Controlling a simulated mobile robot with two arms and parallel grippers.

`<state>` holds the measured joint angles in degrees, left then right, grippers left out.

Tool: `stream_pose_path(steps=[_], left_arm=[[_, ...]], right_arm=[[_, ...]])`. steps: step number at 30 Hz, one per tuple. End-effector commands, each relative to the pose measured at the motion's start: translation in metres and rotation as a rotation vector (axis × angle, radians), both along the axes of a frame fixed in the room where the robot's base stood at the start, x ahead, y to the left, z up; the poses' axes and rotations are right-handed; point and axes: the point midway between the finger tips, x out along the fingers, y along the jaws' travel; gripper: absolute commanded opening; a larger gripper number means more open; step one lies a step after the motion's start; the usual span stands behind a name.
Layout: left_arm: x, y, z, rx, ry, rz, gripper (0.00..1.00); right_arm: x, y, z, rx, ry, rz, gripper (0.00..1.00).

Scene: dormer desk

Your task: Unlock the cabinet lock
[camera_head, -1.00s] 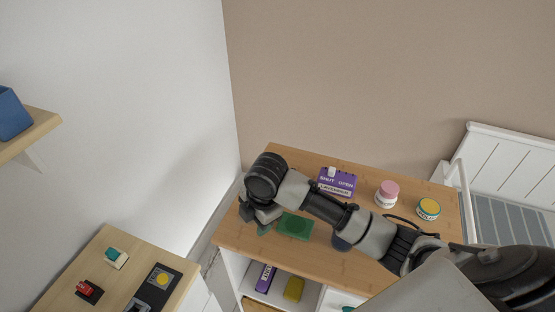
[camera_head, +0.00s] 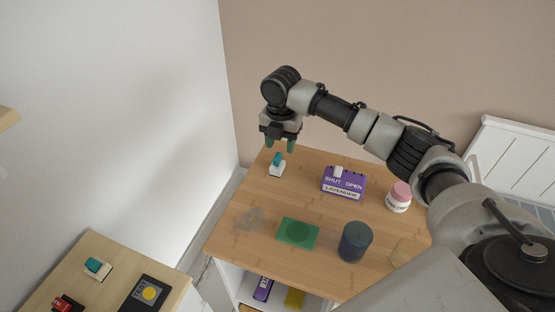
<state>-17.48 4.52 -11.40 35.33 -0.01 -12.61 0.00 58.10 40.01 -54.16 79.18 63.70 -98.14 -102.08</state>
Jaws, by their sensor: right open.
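A purple box (camera_head: 343,184) marked "SHUT", "OPEN" and "LAVENDER" lies on the wooden cabinet top (camera_head: 330,270). A white slider (camera_head: 339,171) sits at its top edge, around the middle; I cannot tell which setting it is on. My right gripper (camera_head: 281,147) points down with its dark green fingertips apart. It is empty, left of the purple box and just above or behind a small white block with a teal knob (camera_head: 277,166). My left gripper is not in view.
On the cabinet top are a green mat (camera_head: 297,233), a dark blue cylinder (camera_head: 355,242) and a pink-lidded jar (camera_head: 398,197). Purple and yellow items (camera_head: 294,298) lie in the shelf below. A side desk (camera_head: 85,252) with switches stands at lower left.

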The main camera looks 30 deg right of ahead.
Motion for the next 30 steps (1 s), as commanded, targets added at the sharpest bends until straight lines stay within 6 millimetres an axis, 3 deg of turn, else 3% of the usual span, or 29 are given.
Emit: stream_pose_path(steps=[10, 20, 27, 30], left_arm=[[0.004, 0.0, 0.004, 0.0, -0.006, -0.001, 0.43], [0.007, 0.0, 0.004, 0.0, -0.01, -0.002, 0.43], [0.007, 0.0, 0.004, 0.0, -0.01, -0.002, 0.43], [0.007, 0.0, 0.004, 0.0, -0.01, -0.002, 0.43]], right_arm=[[0.006, 0.003, -0.045, -0.001, 0.003, 0.0, 0.47], [0.006, 0.003, -0.053, -0.001, -0.001, 0.001, 0.47], [0.006, 0.003, -0.052, -0.001, -0.001, 0.001, 0.1], [0.006, 0.003, -0.052, -0.001, -0.001, 0.001, 0.0]])
